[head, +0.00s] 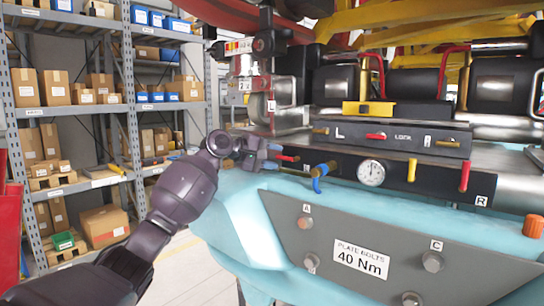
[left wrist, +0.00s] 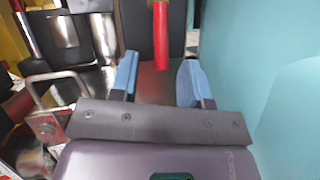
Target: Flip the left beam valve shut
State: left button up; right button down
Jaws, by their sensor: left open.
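The left beam valve's red handle (head: 288,158) shows at the left end of the dark beam (head: 340,166), lying roughly level in the head view. In the left wrist view the red handle (left wrist: 162,38) comes in from the top, its free end between the fingertips. My left gripper (head: 273,155) is at that end of the beam, pointing right. Its blue-padded fingers (left wrist: 158,82) are open, one on each side of the handle, with visible gaps. Contact does not show. My right gripper is in neither view.
Along the beam are a blue hooked handle (head: 318,177), a dial gauge (head: 371,173), a yellow handle (head: 411,170) and another red handle (head: 464,177) near an R label. A pale blue body (head: 230,215) lies below. A metal loop (left wrist: 45,88) is left of the fingers.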

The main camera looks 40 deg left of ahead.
pick_arm(q)
grip_shut()
jog(key=shift+r, duration=0.1)
jog(key=r+m+y, duration=0.1)
jog(key=m+y, duration=0.1)
jog(key=shift+d+r+m+g, duration=0.35)
jog(key=shift+m+g, duration=0.05)
jog(key=shift+d+r+m+y, duration=0.6)
jog(key=shift+r+m+y, duration=0.2)
jog(key=shift+m+y, duration=0.3)
jog(key=d+m+y, duration=0.1)
jog(key=d+r+m+y, duration=0.1)
jog(key=m, duration=0.1)
jog(key=shift+s+r, duration=0.15)
jog(key=shift+s+d+r+m+y, duration=0.1)
jog(key=shift+d+r+m+y, duration=0.05)
jog(key=shift+d+m+y, duration=0.4)
jog(key=shift+d+r+m+y, duration=0.1)
jog(key=shift+d+m+y, duration=0.35)
jog(key=shift+m+y, duration=0.2)
jog(key=shift+d+m+t+y, duration=0.4)
jog(key=shift+m+y, duration=0.1)
jog(key=shift+m, duration=0.1)
